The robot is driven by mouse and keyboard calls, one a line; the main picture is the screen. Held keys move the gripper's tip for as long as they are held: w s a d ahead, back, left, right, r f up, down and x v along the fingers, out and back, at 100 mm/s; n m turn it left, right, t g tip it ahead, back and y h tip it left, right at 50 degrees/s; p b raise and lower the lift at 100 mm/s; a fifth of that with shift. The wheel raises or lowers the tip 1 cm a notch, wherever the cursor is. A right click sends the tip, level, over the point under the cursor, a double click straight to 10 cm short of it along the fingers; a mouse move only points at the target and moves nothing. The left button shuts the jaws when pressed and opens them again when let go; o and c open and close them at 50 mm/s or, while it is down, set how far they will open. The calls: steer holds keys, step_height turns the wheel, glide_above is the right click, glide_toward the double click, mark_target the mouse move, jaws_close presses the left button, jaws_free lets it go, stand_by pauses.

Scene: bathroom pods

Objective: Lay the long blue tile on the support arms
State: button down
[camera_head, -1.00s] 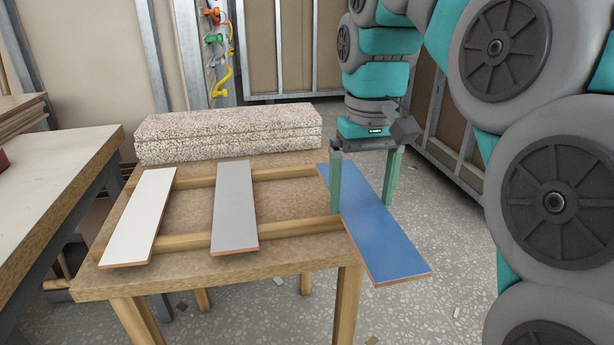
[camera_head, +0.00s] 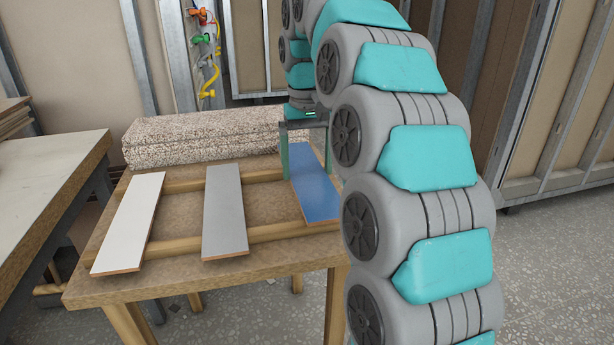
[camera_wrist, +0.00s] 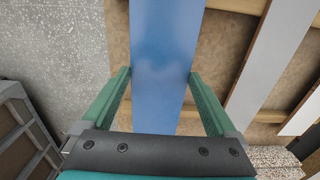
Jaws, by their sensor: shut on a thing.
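The long blue tile (camera_head: 316,190) is at the right end of the table, lying lengthwise from back to front. My gripper (camera_head: 306,150) is shut on it, with one green finger at each long side. In the wrist view the blue tile (camera_wrist: 162,50) runs between the fingers of my gripper (camera_wrist: 160,78). Part of the tile's right side is hidden behind my arm in the head view. Two wooden bars (camera_head: 270,233) run left to right on the table; I cannot tell whether the tile touches them. No separate support arms can be made out.
A white tile (camera_head: 130,220) and a grey tile (camera_head: 224,210) lie across the bars, left of the blue one. A speckled slab stack (camera_head: 200,137) stands behind on the table (camera_head: 180,281). Another bench (camera_head: 45,185) is at the left. Wall frames stand behind.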

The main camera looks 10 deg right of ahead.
mark_target(307, 173)
steer(key=shift+w+f, duration=0.1)
steer(key=shift+f, duration=1.6)
steer(key=shift+f, duration=0.15)
jaws_free()
